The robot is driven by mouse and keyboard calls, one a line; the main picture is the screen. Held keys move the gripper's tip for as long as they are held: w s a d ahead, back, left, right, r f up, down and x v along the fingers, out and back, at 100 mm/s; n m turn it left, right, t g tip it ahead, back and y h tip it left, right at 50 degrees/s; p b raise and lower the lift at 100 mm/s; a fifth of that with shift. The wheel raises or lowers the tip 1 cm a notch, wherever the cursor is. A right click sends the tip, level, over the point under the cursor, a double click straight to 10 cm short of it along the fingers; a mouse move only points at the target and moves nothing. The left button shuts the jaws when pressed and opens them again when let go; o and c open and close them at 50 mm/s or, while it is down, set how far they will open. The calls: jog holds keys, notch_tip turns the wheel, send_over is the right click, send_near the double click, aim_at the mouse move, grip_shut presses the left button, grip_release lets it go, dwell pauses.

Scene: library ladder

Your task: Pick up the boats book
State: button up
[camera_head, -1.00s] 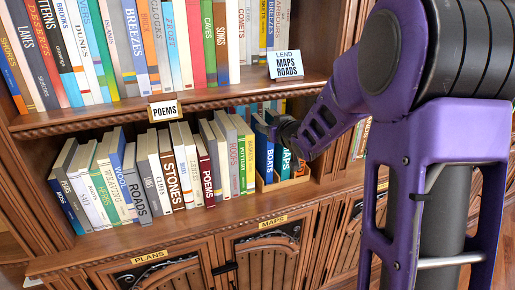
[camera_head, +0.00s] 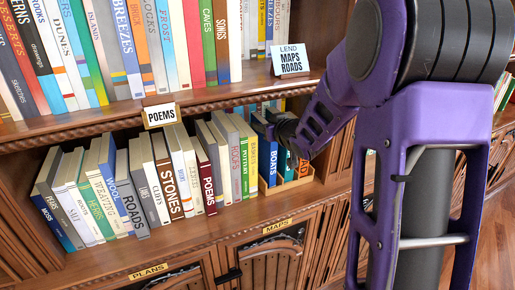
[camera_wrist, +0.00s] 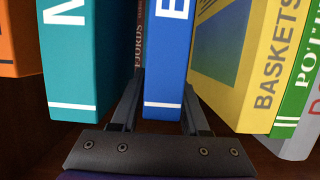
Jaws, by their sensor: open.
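The boats book (camera_head: 266,170) is blue with white lettering. It stands upright in a light wooden holder (camera_head: 297,182) on the lower shelf. In the wrist view its blue spine (camera_wrist: 165,60) is between the two fingers of my open gripper (camera_wrist: 163,88), one finger on each side. I cannot tell whether they touch it. In the head view my gripper (camera_head: 287,128) is at the upper front of the holder's books, partly hidden by my arm. The teal maps book (camera_wrist: 78,60) is on one side, the yellow baskets book (camera_wrist: 240,60) on the other.
A green pottery book (camera_wrist: 297,100) stands beyond the yellow one, and an orange book (camera_wrist: 18,40) beyond the teal one. A dark FJORDS book (camera_wrist: 139,40) is further back. The upper shelf (camera_head: 100,128) overhangs. A LEND MAPS ROADS sign (camera_head: 290,58) stands on it.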

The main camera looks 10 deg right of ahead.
jog(key=shift+w, duration=0.15)
grip_shut()
jog(key=shift+r, duration=0.1)
dwell(1.3)
